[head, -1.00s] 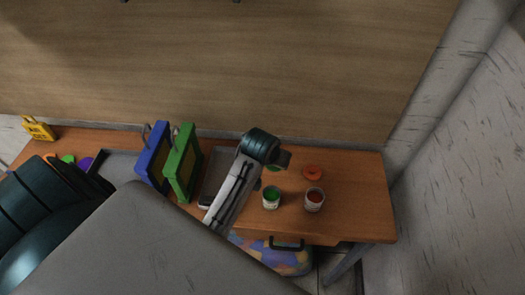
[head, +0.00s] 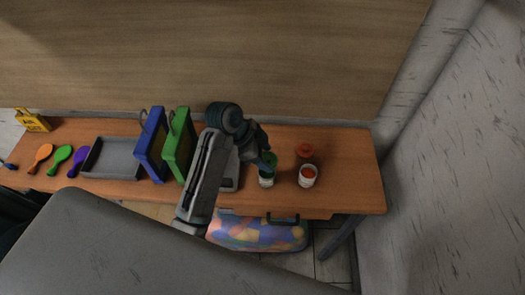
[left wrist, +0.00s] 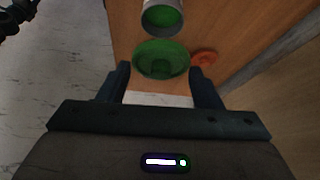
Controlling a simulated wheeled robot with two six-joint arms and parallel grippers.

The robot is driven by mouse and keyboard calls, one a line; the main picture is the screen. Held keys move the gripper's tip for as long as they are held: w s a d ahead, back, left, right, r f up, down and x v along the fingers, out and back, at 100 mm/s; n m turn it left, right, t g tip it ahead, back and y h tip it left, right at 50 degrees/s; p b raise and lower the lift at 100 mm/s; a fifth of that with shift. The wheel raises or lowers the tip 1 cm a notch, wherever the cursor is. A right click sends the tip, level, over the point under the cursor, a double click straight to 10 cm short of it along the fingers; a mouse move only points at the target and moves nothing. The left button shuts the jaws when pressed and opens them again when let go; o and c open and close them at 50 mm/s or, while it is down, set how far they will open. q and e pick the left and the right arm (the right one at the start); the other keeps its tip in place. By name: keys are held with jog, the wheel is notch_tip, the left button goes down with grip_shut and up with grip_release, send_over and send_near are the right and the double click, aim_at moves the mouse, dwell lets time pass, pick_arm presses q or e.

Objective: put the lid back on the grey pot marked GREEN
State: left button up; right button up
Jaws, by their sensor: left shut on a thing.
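The green pot (head: 266,181) is pale with green inside. It stands open and upright on the table; its GREEN mark is too small to read. It also shows at the top of the left wrist view (left wrist: 163,17). My left gripper (head: 264,160) is shut on the round green lid (left wrist: 160,60), which shows between the fingertips in the left wrist view. In the head view the lid (head: 270,158) is partly hidden by the gripper, just behind the pot's mouth. The lid is apart from the pot's opening. My right gripper is not in view.
A red pot (head: 307,176) stands open to the right, with its orange-red lid (head: 304,150) behind it. Blue (head: 151,146) and green (head: 179,145) frames stand to the left of my arm. A grey tray (head: 112,176) and several paddle-shaped items lie further left. The table's right end is clear.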

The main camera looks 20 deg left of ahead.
pick_arm(q)
jog(key=shift+f+b, duration=0.5)
jog(key=shift+f, duration=2.1)
jog(key=shift+p, duration=0.5)
jog(key=shift+f, duration=0.15)
dwell(0.3)
jog(key=o, duration=1.4)
jog(key=shift+c, duration=0.2)
jog(key=shift+r, duration=3.5)
grip_shut()
